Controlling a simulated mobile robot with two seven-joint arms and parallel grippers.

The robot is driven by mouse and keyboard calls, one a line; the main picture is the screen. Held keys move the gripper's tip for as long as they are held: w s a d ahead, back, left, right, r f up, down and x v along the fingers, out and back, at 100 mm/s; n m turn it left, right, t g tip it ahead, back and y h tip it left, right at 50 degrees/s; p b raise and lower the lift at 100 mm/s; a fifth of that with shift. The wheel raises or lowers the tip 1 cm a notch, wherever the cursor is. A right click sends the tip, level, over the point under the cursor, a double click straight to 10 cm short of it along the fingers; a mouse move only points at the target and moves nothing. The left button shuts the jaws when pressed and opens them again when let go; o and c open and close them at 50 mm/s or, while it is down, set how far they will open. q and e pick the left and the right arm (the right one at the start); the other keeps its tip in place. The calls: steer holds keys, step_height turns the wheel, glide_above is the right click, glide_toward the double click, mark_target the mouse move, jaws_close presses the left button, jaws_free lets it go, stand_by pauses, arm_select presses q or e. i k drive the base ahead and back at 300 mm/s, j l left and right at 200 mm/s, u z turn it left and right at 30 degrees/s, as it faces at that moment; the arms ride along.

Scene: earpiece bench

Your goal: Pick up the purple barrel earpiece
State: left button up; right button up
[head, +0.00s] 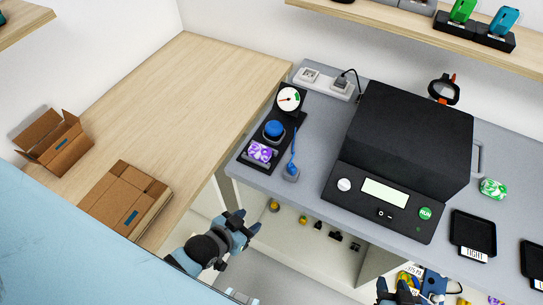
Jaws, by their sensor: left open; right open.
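A purple and white patterned piece (259,151) sits at the front end of the black fixture (287,127) on the grey bench; I cannot tell for sure whether it is the barrel earpiece. A small purple bit (495,300) also shows at the bottom right edge, mostly cut off. My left gripper (246,223) is open and empty, in front of the bench's front edge and below the patterned piece in the picture. My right gripper (398,287) is open at the bottom edge, partly cut off, in front of the bench; nothing is clearly between its fingers.
A black machine (410,140) with a display fills the bench middle. A blue-handled tool (292,165) stands beside the fixture. A green and white piece (493,189) and black trays (473,232) lie right. Several small parts lie on a lower shelf (290,228). Cardboard boxes (122,200) stand left.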

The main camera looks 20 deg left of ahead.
mark_target(259, 152)
steer(key=l+u, duration=0.2)
steer(key=u, duration=0.25)
steer(key=k+l+u, duration=0.1)
steer(key=u, duration=0.4)
